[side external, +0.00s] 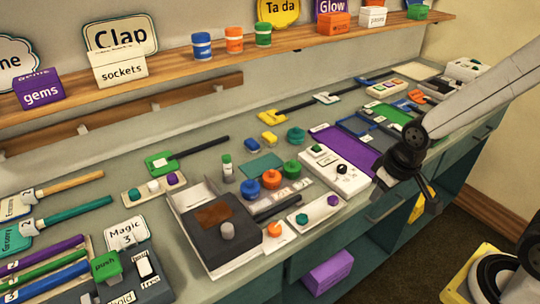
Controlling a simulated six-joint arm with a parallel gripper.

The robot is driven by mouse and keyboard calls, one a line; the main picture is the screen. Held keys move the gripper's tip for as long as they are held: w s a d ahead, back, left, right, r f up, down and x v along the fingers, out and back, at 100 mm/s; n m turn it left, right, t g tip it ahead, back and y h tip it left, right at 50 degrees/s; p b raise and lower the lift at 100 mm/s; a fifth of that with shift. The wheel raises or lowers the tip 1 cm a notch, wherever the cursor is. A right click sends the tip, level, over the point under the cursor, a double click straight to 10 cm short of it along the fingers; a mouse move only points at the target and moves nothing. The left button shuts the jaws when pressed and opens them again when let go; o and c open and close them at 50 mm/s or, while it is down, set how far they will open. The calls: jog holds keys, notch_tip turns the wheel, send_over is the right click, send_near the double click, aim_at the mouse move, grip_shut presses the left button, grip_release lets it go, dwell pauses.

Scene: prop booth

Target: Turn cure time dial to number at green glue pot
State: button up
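A green pot (263,34) stands on the wall shelf, right of an orange pot (234,40) and a blue pot (202,46); any numbers on them are too small to read. A white box (325,178) on the bench carries a small black knob (341,168) and a green button. A dark box (218,238) carries a grey knob (227,230). I cannot tell which knob is the cure time dial. My gripper (432,201) hangs at the bench's front edge, right of the white box and apart from both knobs. Its fingers are dark and small, so their opening is unclear.
Low round blue (250,189), orange (271,179) and green (292,169) pieces sit between the two boxes. A purple panel (345,146) lies behind the white box. Tools and signs crowd the bench's left. A purple block (328,272) sits on a lower shelf.

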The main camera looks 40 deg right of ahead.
jog(key=o, duration=0.3)
jog(key=shift+w, duration=0.2)
jog(key=o, duration=0.3)
jog(key=shift+w+d+m, duration=0.15)
jog(key=shift+w+m, duration=0.15)
jog(key=m+g, duration=0.2)
jog(key=m, duration=1)
send_over(343, 166)
jog(key=shift+s+a+f, duration=0.2)
jog(key=shift+f, duration=0.25)
jog(key=shift+s+a+f, duration=0.2)
jog(key=shift+f, duration=0.2)
jog(key=shift+w+d+f+m+g, duration=0.15)
jog(key=shift+w+d+m+g, duration=0.15)
jog(key=shift+w+d+m, duration=0.15)
jog(key=shift+a, duration=0.1)
jog(key=shift+f, duration=3.9)
